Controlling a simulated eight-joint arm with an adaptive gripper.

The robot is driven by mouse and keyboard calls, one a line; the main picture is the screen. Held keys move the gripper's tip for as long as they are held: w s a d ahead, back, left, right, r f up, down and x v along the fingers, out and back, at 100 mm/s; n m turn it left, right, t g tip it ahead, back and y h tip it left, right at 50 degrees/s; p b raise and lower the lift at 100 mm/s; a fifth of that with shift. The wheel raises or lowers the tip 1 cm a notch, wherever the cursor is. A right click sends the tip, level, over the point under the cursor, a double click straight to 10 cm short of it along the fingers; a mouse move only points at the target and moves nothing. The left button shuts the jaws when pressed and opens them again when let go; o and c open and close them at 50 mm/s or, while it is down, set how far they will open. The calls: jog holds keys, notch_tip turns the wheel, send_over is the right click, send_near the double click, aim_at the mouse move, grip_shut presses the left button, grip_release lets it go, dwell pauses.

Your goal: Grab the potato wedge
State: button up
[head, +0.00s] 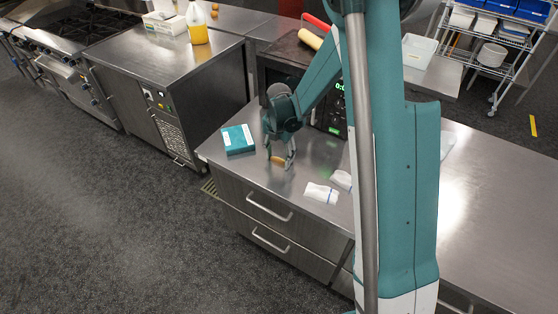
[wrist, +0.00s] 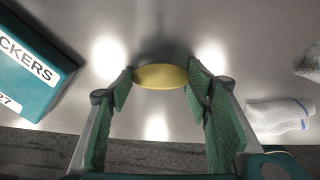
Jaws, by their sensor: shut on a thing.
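The potato wedge (wrist: 160,77) is a yellow oval piece between the fingertips of my gripper (wrist: 160,88) in the wrist view. Both green finger pads touch or nearly touch its ends, and my gripper is shut on it. In the head view the wedge (head: 278,160) shows as a small tan piece at the tips of my gripper (head: 279,159), low over the steel counter (head: 235,170) near its front edge. I cannot tell whether the wedge touches the counter.
A teal box of crackers (head: 238,139) lies left of my gripper. White cloths (head: 321,193) lie to the right. A dark appliance with a green display (head: 338,105) stands behind. The counter's front edge, above drawers (head: 268,207), is close.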

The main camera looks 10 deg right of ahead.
jog(key=shift+r, duration=0.1)
notch_tip(320, 180, up, 10)
dwell(0.9)
jog(key=shift+w, duration=0.1)
dwell(0.4)
